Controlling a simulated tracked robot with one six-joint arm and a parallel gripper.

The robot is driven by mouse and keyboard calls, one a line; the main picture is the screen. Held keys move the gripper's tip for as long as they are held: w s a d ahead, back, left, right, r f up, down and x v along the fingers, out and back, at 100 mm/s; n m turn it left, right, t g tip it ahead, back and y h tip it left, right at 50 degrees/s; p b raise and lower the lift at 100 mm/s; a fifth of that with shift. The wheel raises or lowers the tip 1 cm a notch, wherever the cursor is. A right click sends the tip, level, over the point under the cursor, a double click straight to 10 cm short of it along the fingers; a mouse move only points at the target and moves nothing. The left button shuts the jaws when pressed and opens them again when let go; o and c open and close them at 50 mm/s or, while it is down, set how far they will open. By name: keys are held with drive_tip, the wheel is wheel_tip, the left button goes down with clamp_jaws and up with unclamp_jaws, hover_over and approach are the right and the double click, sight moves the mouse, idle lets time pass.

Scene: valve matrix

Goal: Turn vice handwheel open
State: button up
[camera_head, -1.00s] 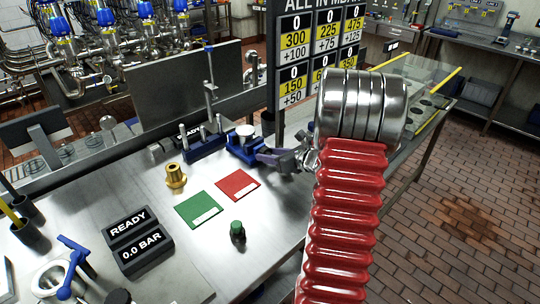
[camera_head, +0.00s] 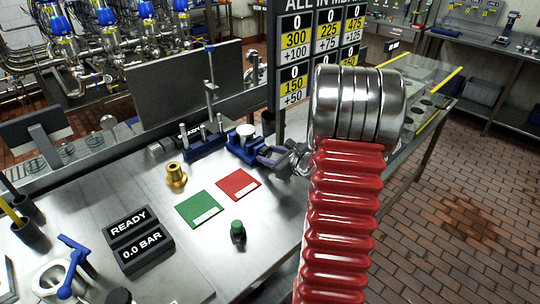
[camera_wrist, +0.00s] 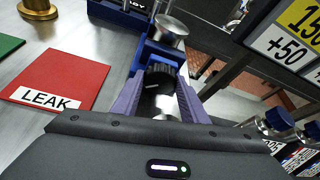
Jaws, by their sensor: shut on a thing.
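The blue vice (camera_head: 243,148) stands at the right edge of the steel bench, with a round silver piece (camera_head: 245,131) on top. In the wrist view the vice (camera_wrist: 160,50) lies straight ahead. Its dark knurled handwheel (camera_wrist: 160,72) is between the two purple fingers of my gripper (camera_wrist: 160,85). The fingers are shut on the handwheel, one on each side. In the head view my gripper (camera_head: 269,157) reaches the vice from the right, and the handwheel is too small to make out there.
A red card (camera_head: 238,184), reading LEAK in the wrist view, and a green card (camera_head: 200,209) lie in front of the vice. A brass fitting (camera_head: 176,175) and a green-topped knob (camera_head: 238,231) stand near them. A number board (camera_head: 318,55) rises behind.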

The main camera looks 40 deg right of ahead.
drive_tip(key=n+h, duration=0.1)
drive_tip(key=n, duration=0.1)
drive_tip(key=shift+a+f+n+h, duration=0.15)
drive_tip(key=shift+a+n+h, duration=0.05)
drive_tip(key=shift+n+h, duration=0.2)
drive_tip(key=shift+a+n+t+h, duration=0.1)
drive_tip(key=shift+n+t+h, duration=0.35)
drive_tip(key=shift+n, duration=0.55)
drive_tip(key=shift+f+h, duration=0.1)
drive_tip(key=shift+h, duration=0.15)
drive_tip(key=o, duration=1)
drive_tip(key=shift+o, duration=0.2)
drive_tip(key=shift+s+a, duration=0.1)
